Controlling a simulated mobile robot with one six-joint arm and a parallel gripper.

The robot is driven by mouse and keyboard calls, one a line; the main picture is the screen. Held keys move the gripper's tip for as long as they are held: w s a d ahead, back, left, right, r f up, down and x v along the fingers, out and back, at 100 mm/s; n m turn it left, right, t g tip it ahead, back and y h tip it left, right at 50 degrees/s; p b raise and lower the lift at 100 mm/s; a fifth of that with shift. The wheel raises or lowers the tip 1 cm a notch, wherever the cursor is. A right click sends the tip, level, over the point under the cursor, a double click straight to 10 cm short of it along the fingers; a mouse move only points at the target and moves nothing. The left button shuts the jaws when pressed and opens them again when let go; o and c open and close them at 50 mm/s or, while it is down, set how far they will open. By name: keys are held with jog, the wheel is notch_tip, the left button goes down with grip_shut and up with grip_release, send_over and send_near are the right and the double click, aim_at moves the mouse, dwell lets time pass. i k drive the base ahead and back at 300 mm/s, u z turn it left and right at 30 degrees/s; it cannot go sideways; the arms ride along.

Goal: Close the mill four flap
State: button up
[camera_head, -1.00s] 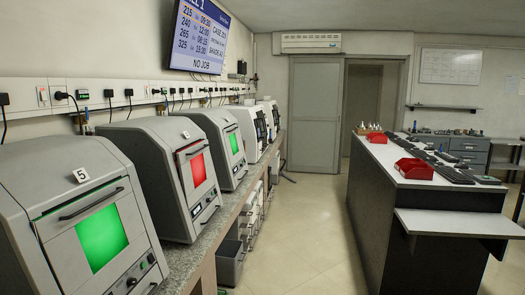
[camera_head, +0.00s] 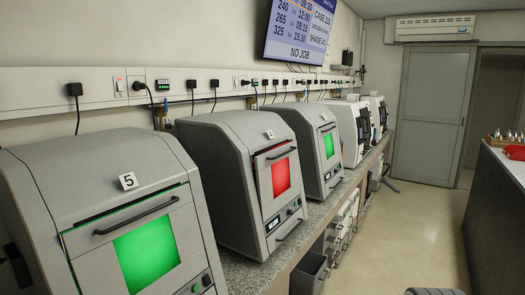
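A row of grey mills stands on the bench along the left wall. The nearest mill (camera_head: 95,205) has a label reading 5 and a green-lit window in its flap. The second mill (camera_head: 215,185), just beyond it, has a small label too blurred to read for certain; by its place beside 5 it appears to be mill four. Its flap (camera_head: 262,187) has a dark bar handle and a red-lit window. I cannot tell how far that flap stands open. A third mill (camera_head: 300,150) shows a green window. My gripper is not clearly in view.
The speckled bench (camera_head: 255,272) has a narrow front edge, with a grey bin (camera_head: 310,272) below it. A wall screen (camera_head: 298,32) hangs above.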

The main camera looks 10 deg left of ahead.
aim_at(280, 180)
jog(key=u, duration=0.35)
jog(key=i, duration=1.15)
jog(key=u, duration=0.05)
